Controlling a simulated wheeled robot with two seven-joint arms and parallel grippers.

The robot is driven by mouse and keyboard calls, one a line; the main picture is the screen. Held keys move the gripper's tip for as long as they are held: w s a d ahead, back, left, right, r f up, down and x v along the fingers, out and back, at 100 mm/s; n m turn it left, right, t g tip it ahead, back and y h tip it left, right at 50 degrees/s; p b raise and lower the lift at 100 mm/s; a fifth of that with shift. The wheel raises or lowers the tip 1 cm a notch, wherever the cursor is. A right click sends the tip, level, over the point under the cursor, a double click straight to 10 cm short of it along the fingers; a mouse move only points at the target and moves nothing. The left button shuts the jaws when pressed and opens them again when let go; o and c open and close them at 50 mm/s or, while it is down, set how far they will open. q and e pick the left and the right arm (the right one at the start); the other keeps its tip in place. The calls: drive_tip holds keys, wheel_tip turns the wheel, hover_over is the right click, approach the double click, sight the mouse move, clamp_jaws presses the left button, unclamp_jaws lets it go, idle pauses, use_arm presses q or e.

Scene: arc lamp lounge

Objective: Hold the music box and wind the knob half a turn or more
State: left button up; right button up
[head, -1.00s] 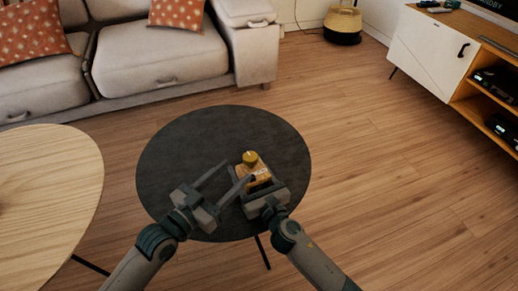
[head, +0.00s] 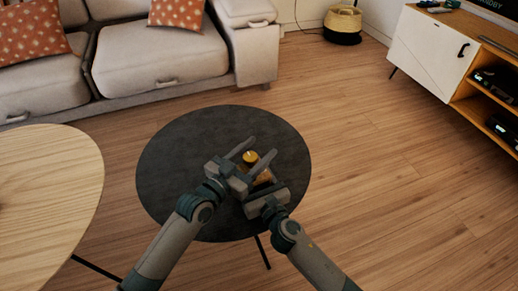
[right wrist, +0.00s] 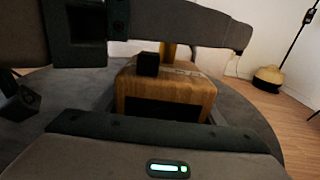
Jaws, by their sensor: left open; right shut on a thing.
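The music box (head: 264,179) is a small wooden box on the dark round table (head: 180,140). It also shows in the right wrist view (right wrist: 170,88). Its yellow knob (head: 250,157) stands on top. My right gripper (head: 259,182) is shut on the box from the near side. My left gripper (head: 262,147) is open above the box, with a finger on each side of the knob in the head view. I cannot tell whether the fingers touch the knob. In the right wrist view a grey finger crosses above the box and hides the knob's upper part.
A pale wooden table (head: 50,190) stands to the left. A grey sofa (head: 160,60) is behind, and a white and wood cabinet (head: 430,50) is at the right. The dark table's left part is bare.

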use_arm(q)
drive_tip(key=shift+w+d, duration=0.2)
drive_tip(key=shift+w, duration=0.1)
drive_tip(key=c, duration=1)
drive_tip(key=shift+c, duration=0.2)
drive_tip(key=shift+s+d+m+g+h, duration=0.1)
drive_tip(key=shift+d+m+g+h, duration=0.05)
drive_tip(key=shift+m+g+h, duration=0.4)
drive_tip(key=shift+s+d+m+g+h, duration=0.1)
drive_tip(key=shift+s+m+g+h, duration=0.05)
drive_tip(key=shift+m+g+h, duration=0.25)
